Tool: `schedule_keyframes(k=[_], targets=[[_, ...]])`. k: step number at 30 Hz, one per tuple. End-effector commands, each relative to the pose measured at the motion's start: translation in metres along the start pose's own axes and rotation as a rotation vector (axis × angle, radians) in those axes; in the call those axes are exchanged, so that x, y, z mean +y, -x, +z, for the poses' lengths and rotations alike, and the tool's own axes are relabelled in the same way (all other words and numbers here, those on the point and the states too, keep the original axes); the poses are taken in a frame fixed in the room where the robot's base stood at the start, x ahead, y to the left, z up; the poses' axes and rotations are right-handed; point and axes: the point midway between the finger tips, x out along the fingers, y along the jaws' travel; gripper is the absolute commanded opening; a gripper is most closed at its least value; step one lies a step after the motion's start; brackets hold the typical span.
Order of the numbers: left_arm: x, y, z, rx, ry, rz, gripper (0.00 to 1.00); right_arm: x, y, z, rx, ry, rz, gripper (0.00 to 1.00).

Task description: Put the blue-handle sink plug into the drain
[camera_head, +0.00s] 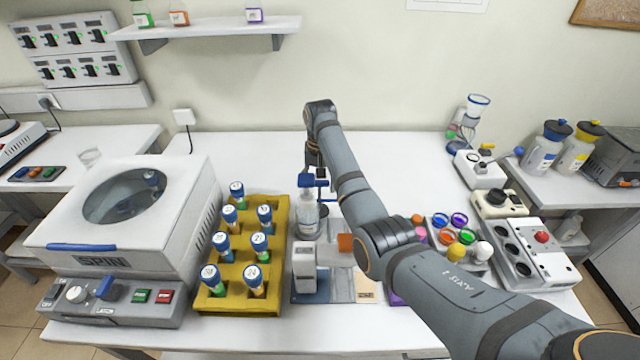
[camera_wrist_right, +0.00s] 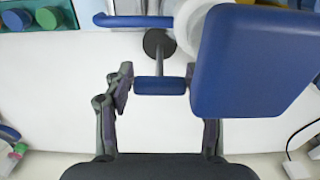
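The blue-handle sink plug has a blue crossbar handle (camera_wrist_right: 160,86) and a dark grey round disc (camera_wrist_right: 158,42) beyond it in the right wrist view. My right gripper (camera_wrist_right: 159,80) has its fingertips at the two ends of the handle, partly closed and seemingly touching it. In the head view the right gripper (camera_head: 318,172) is small and partly hidden by my arm, behind the blue-capped bottle (camera_head: 307,215). The bottle's large blue cap (camera_wrist_right: 255,60) covers part of the right finger in the wrist view. I cannot make out a drain. My left gripper is not in view.
A yellow rack (camera_head: 238,303) of blue-capped vials and a white SPIN centrifuge (camera_head: 105,263) stand left of the bottle. A white device (camera_head: 304,268) is in front. Coloured cups (camera_head: 440,220) and a white instrument (camera_head: 530,250) lie right.

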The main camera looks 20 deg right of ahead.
Motion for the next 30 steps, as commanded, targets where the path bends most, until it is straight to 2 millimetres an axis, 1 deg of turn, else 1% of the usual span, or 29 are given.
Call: schedule_keyframes(k=[1,3,11,14,17,21,22,23,24,27,30], targets=[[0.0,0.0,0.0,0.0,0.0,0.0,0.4,0.0,0.0,0.0,0.0,0.0,0.0,0.67],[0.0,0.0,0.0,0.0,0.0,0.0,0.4,0.0,0.0,0.0,0.0,0.0,0.0,0.74],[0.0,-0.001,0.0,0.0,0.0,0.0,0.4,0.0,0.0,0.0,0.0,0.0,0.0,0.74],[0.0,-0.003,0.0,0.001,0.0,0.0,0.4,0.0,0.006,-0.001,0.002,0.0,-0.001,0.74],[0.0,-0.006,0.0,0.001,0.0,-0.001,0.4,0.0,0.023,-0.001,0.005,0.0,-0.002,0.74],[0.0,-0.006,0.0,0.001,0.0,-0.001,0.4,0.0,0.062,-0.001,0.006,0.0,-0.002,0.74],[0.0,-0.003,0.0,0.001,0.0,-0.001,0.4,0.0,0.072,-0.001,0.004,0.0,-0.002,0.74],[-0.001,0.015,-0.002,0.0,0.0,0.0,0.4,0.0,0.085,-0.001,0.001,0.0,0.0,0.74],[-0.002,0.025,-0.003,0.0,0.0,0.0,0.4,0.0,0.094,0.0,0.0,0.0,0.0,0.74],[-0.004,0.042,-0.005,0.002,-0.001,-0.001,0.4,0.0,0.109,0.0,0.0,0.0,0.0,0.74],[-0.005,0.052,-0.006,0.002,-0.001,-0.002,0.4,0.0,0.118,0.0,0.0,0.0,0.0,0.74]])
